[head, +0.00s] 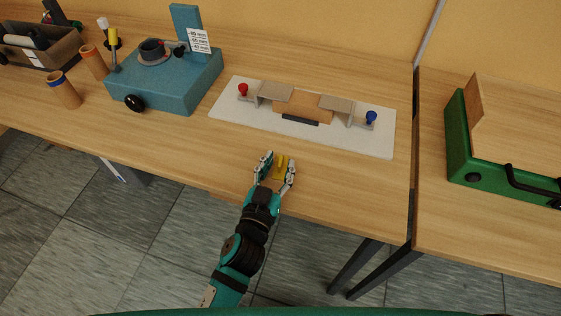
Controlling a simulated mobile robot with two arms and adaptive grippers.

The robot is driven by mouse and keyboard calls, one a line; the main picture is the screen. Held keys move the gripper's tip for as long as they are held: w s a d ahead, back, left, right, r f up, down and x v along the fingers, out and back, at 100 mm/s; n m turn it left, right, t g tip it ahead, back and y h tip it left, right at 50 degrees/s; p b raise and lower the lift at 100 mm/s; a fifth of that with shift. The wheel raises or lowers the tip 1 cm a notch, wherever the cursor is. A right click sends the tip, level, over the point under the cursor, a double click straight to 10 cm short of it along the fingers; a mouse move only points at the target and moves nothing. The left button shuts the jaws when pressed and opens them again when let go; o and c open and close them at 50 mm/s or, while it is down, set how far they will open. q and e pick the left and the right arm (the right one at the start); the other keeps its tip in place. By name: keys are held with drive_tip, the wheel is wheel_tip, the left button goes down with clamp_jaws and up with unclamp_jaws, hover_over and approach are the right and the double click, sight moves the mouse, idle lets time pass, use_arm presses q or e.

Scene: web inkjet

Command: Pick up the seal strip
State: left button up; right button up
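A gap seems to show between the piece and the fingers, but contact is too small to judge. The lower end of the piece is partly hidden by the gripper. My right gripper is not in view.
Behind the gripper is a white board (228,112) with an orange block, grey plates, a black bar, and red and blue knobs. A teal machine (185,90) and brown cups (64,92) stand left. A green-framed unit (458,135) stands right, past a table gap.

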use_arm(q)
drive_tip(key=shift+c, duration=0.4)
clamp_jaws()
drive_tip(key=shift+r, duration=0.1)
